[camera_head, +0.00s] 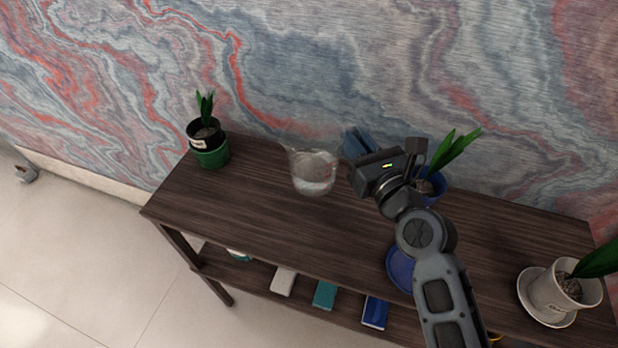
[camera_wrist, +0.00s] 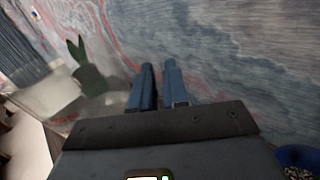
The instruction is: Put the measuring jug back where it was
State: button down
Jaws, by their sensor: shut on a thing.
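The measuring jug (camera_head: 312,172) is clear glass and upright, over the back middle of the dark wooden shelf top (camera_head: 240,215). I cannot tell whether its base touches the wood. My gripper (camera_head: 354,142) is at its right side, with blue fingers shut on the jug, seemingly at its handle. In the wrist view the blue fingers (camera_wrist: 160,88) are close together, and the clear jug (camera_wrist: 85,112) is blurred at the left. The grip point itself is hidden.
A plant in a green pot (camera_head: 210,153) stands at the back left. A blue plant pot (camera_head: 434,187) is just behind my wrist. A blue saucer (camera_head: 399,268) lies below my arm. A white pot (camera_head: 560,295) stands at the right. The shelf's left front is clear.

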jog(key=a+f, duration=0.1)
jog(key=a, duration=0.1)
jog(key=a+f+p, duration=0.1)
jog(key=a+f, duration=0.1)
jog(key=a, duration=0.1)
jog(key=a+f, duration=0.1)
jog(key=a, duration=0.1)
jog(key=shift+s+a+f, duration=0.25)
jog(key=shift+s+a, duration=0.05)
jog(key=shift+a, duration=0.05)
notch_tip(320, 180, down, 4)
jog(key=b, duration=0.3)
jog(key=shift+a+f, duration=0.1)
jog(key=shift+f+b, duration=0.1)
jog(key=shift+b, duration=0.25)
jog(key=c, duration=1.1)
grip_release()
